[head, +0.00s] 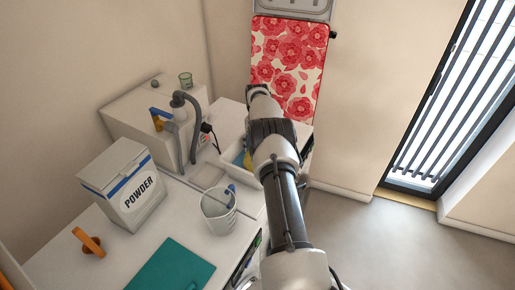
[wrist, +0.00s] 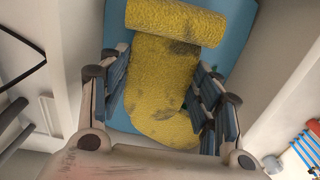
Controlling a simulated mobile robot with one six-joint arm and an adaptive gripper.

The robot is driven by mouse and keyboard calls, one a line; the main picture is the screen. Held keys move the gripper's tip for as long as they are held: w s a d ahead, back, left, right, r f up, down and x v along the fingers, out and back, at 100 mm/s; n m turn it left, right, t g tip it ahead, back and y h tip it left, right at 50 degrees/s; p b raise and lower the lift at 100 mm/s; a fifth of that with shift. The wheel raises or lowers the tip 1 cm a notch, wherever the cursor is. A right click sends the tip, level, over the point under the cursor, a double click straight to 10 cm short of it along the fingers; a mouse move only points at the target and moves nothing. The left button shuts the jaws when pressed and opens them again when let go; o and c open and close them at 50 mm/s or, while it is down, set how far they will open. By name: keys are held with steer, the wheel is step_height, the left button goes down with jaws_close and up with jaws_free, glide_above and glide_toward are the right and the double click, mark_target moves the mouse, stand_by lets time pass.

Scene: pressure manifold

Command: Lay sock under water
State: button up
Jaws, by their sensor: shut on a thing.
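A yellow sock (wrist: 160,75) with dark stains lies between the blue-padded fingers of my gripper (wrist: 165,88), which is shut on it. The sock's far end looks folded or rolled across. Behind it is a flat blue area (wrist: 235,45) inside a white basin, which looks like the water. In the head view, a bit of yellow sock (head: 248,160) shows in the white basin (head: 229,147), beside my arm. My arm hides most of the basin and my gripper there. I cannot tell whether the sock touches the water.
A grey tap (head: 183,100) with a hose stands left of the basin. A powder box (head: 125,185), a white cup (head: 219,214), an orange object (head: 90,243) and a teal mat (head: 172,268) are on the counter. A red floral board (head: 290,60) stands behind. Open floor lies right.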

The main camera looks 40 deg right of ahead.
steer(key=o, duration=0.9)
steer(key=shift+o, duration=0.2)
step_height(320, 180, up, 12)
steer(key=shift+r, duration=0.1)
